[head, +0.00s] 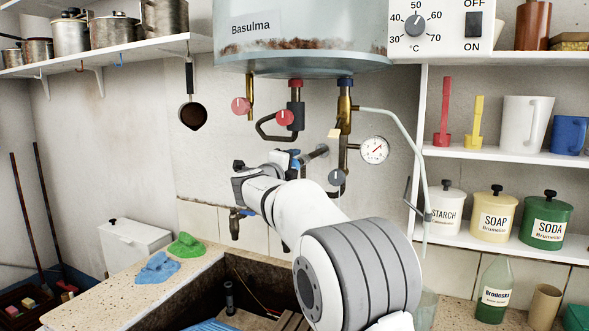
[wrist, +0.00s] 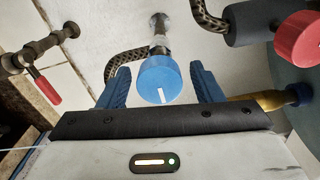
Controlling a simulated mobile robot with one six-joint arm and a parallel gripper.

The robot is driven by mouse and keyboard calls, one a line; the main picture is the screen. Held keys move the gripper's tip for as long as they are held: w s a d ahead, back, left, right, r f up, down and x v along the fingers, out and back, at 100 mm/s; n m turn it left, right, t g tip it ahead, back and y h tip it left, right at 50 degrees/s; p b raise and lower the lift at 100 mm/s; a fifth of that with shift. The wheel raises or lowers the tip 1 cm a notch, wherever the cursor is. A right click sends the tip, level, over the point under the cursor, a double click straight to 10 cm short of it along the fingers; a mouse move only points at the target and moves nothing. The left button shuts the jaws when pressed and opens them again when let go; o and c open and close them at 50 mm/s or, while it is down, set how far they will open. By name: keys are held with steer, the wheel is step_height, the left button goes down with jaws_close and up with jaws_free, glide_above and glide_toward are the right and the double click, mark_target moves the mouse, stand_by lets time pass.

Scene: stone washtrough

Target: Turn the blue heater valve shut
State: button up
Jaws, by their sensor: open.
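The blue heater valve is a round blue knob (wrist: 158,82) with a short white mark pointing nearly straight down in the wrist view. It sits on a metal stem on the wall. My gripper (wrist: 161,70) is open, with one blue finger on each side of the knob. A gap shows on both sides, so neither finger appears to touch it. In the head view my gripper (head: 292,160) is among the pipes below the boiler. There my wrist hides most of the valve, and I cannot tell knob from finger.
The boiler (head: 300,40) hangs above. The stone trough (head: 150,285) lies below. Shelves with jars (head: 495,213) stand at the right.

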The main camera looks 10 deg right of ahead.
steer(key=v, duration=0.7)
steer(key=shift+s+a+b, duration=0.15)
steer(key=shift+s+b, duration=0.1)
steer(key=shift+b, duration=0.2)
steer(key=s+a+f+n+y+p, duration=0.25)
steer(key=s+n+y, duration=0.35)
steer(key=n, duration=0.3)
steer(key=s+a+f+n+y+p, duration=0.1)
steer(key=s+f+n+y, duration=0.2)
steer(key=s+n+y, duration=0.45)
steer(key=s+d+f+n+g+h+p, duration=0.1)
steer(key=s+d+f+n+g, duration=0.2)
steer(key=s+f, duration=0.3)
steer(key=s+d+f+n+g+h, duration=0.1)
steer(key=s+f+g, duration=0.4)
steer(key=s, duration=0.7)
steer(key=s+d+f+n+g+h+p, duration=0.1)
steer(key=s+d+f+n+g, duration=0.3)
steer(key=s, duration=0.5)
step_height(320, 180, down, 3)
steer(key=shift+s+d+f+n+p, duration=0.2)
steer(key=shift+s+d+n+p, duration=0.15)
steer(key=shift+n, duration=0.7)
